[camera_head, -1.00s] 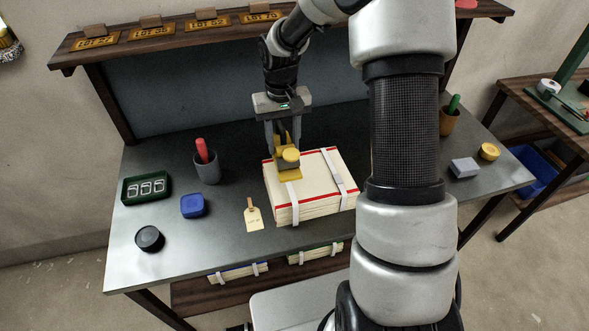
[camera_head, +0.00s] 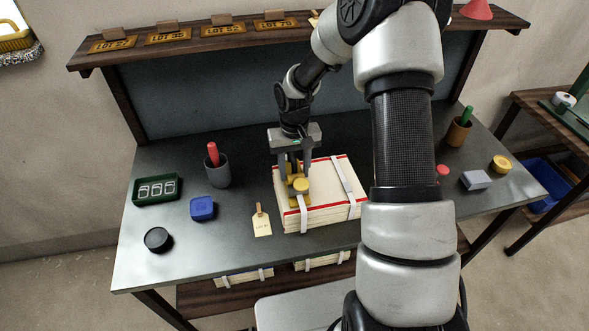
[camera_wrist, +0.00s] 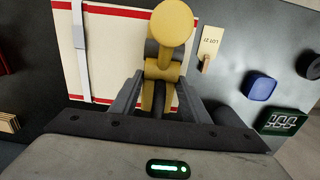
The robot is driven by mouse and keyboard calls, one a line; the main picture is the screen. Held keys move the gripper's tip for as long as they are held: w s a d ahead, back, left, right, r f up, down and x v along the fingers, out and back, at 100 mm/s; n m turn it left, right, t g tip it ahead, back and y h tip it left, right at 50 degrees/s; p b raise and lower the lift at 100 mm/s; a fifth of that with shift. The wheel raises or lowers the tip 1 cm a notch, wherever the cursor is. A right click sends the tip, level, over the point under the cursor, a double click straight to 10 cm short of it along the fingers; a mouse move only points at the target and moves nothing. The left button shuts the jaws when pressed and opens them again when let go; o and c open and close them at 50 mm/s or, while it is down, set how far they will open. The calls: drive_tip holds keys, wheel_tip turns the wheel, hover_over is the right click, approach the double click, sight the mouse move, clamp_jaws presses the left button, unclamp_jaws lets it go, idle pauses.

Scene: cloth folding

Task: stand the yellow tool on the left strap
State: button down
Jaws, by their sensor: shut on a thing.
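The yellow tool (camera_head: 301,186), with a round knob and dark parts, is over the left strap (camera_head: 304,215) of the cream stack (camera_head: 325,199). My gripper (camera_head: 297,170) is shut on the tool from above and behind. In the wrist view the tool (camera_wrist: 165,70) shows between the fingers, knob toward the top. The left strap's front part shows below the tool; the rest is hidden behind it. I cannot tell whether the tool's base touches the strap. The right strap (camera_head: 343,174) is clear and also shows in the wrist view (camera_wrist: 81,50).
A tag (camera_head: 261,222), blue box (camera_head: 203,208), black round tin (camera_head: 158,239), green tray (camera_head: 157,190) and grey cup (camera_head: 217,171) are left of the stack. A grey block (camera_head: 475,180) and yellow roll (camera_head: 501,163) are at the right. Bare table (camera_head: 215,245) shows in front.

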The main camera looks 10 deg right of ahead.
drive_tip(key=shift+f, duration=0.1)
drive_tip(key=c, duration=1)
unclamp_jaws()
